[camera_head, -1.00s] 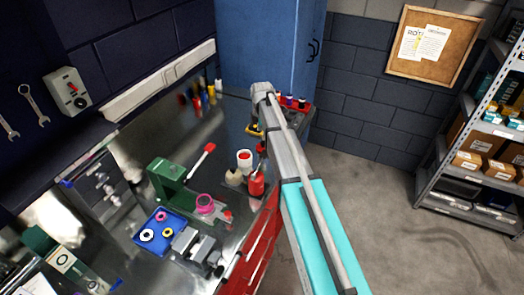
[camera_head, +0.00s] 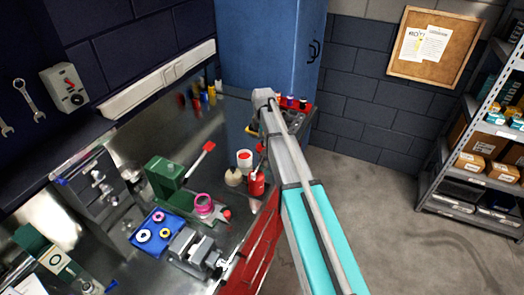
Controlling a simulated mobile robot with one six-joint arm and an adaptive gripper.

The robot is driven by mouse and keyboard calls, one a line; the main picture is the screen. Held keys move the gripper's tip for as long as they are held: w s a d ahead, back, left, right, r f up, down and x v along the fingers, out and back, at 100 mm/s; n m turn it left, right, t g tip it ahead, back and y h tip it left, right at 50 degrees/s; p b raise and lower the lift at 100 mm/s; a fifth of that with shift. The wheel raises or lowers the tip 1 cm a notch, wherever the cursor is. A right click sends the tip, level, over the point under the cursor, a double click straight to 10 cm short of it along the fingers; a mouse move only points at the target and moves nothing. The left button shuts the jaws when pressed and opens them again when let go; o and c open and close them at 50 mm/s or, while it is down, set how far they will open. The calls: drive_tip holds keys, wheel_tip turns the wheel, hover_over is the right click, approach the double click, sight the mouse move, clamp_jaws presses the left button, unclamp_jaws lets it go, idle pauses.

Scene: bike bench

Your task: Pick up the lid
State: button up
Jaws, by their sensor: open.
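A white tub with a red top (camera_head: 245,160) stands upright on the metal bench, left of my arm. The red top may be the lid, but I cannot tell for sure. A cream-coloured, rounded item (camera_head: 233,177) stands just in front of it, and a red bottle (camera_head: 257,183) stands to its right, close to my arm. My arm reaches up from the lower right to a grey joint near the back of the bench. My gripper is not visible; the arm's far end is hidden behind its own links.
The bench also bears a green press (camera_head: 165,178), a pink ring (camera_head: 204,203), a red-headed tool (camera_head: 203,158), a blue tray (camera_head: 150,238) of small rings and a grey vise (camera_head: 192,250). A blue cabinet (camera_head: 265,45) stands behind. The floor at right is clear before the shelves (camera_head: 470,160).

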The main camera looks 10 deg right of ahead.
drive_tip(key=shift+f+b, duration=1)
drive_tip(key=shift+f, duration=0.25)
clamp_jaws()
